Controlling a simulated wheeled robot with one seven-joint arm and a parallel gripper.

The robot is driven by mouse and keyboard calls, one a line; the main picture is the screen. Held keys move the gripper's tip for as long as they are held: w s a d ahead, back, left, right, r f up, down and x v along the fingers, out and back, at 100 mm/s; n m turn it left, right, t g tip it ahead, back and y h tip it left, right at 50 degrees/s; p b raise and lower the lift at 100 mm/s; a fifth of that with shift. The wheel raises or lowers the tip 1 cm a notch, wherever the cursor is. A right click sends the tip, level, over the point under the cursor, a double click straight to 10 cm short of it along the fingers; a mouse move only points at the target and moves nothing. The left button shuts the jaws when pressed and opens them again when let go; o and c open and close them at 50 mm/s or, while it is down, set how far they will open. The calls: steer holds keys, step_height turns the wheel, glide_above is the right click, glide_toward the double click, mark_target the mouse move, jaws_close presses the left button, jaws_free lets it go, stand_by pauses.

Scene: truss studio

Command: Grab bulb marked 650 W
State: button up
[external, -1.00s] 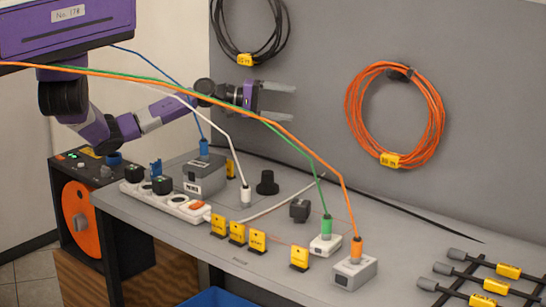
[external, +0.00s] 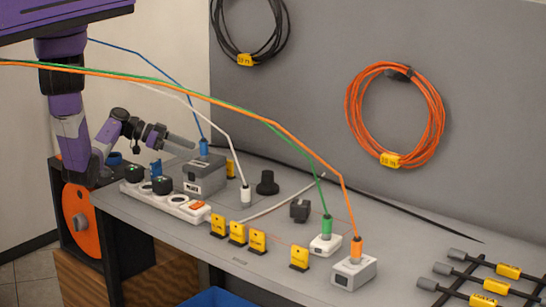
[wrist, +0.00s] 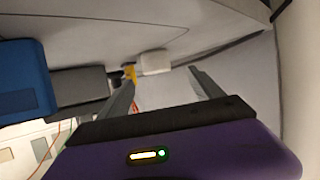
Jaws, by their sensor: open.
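No bulb marked 650 W can be made out. Several slim dark-ended pieces with yellow tags (external: 508,271) lie on a black rack at the lower right of the external view; their tags are too small to read, and I cannot tell whether they are bulbs. My gripper (external: 184,142) is at the far left end of the bench, partly behind the grey box, far from that rack. In the wrist view my gripper (wrist: 162,77) has its two fingers spread with nothing held between them.
A grey box (external: 203,178) with a blue plug and a white power strip (external: 170,202) stand near my arm. Yellow tag stands (external: 258,241) line the bench front. Orange and green cables (external: 300,145) hang across the workspace. An orange coil (external: 437,105) hangs on the wall.

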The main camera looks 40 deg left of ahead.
steer(key=shift+s+a+f, duration=0.15)
steer(key=shift+s+f, duration=0.2)
steer(key=shift+s, duration=0.05)
steer(key=shift+f, duration=0.1)
steer(key=p+x, duration=0.1)
steer(key=x, duration=0.2)
steer(key=p+x, duration=0.1)
steer(key=x, duration=0.3)
steer(key=shift+w+d+p, duration=0.15)
steer(key=shift+d+p, duration=0.2)
steer(key=shift+c, duration=0.5)
steer(key=c, duration=1.4)
